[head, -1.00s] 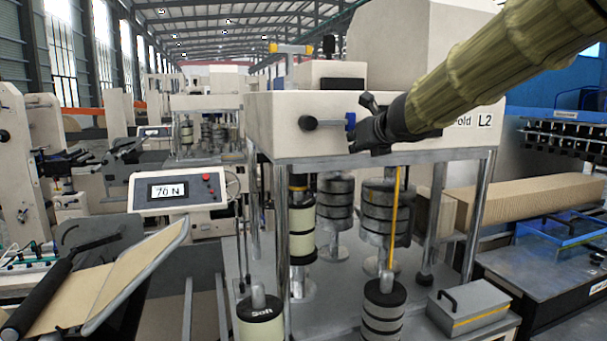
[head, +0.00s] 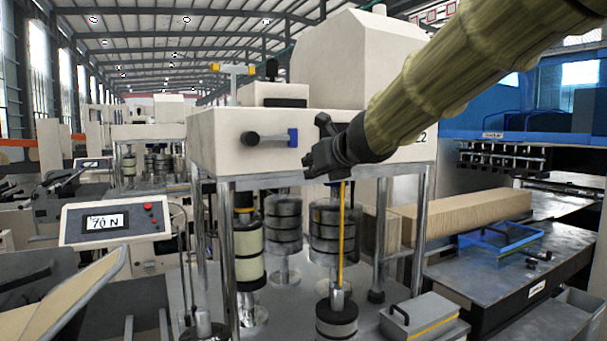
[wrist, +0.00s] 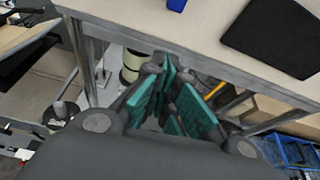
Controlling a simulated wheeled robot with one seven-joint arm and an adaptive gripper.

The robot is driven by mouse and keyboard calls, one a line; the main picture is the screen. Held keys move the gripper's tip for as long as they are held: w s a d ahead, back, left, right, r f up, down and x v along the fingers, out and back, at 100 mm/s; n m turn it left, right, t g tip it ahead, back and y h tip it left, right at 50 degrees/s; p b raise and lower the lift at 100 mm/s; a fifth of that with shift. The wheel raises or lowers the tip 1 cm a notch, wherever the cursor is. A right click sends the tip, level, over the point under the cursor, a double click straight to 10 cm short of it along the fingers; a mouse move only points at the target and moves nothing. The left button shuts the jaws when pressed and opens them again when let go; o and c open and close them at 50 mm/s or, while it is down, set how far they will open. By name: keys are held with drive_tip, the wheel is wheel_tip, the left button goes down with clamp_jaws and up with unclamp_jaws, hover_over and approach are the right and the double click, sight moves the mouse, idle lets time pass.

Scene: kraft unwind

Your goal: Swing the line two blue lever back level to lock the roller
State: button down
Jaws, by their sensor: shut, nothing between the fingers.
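The lever (head: 270,137) is on the front face of the cream machine head marked L2 in the head view. Its dark round knob is at the left and its blue end (head: 293,137) at the right, and the bar looks level. My gripper (head: 312,164) is just right of and below the blue end, in front of the machine's lower edge, apart from the lever in the picture. It is shut and empty. In the wrist view its teal-padded fingers (wrist: 168,98) point at the space under the machine head, and a bit of blue (wrist: 177,4) shows at the top edge.
Rollers and stacked dark weights (head: 283,225) stand below the head between steel posts. A display reading 70 N (head: 105,221) is at the left. A grey box (head: 420,315) with a handle and a blue tray (head: 497,240) are at the right.

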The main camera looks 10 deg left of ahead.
drive_tip(key=v, duration=0.3)
drive_tip(key=shift+d, duration=0.1)
drive_tip(key=shift+f, duration=0.1)
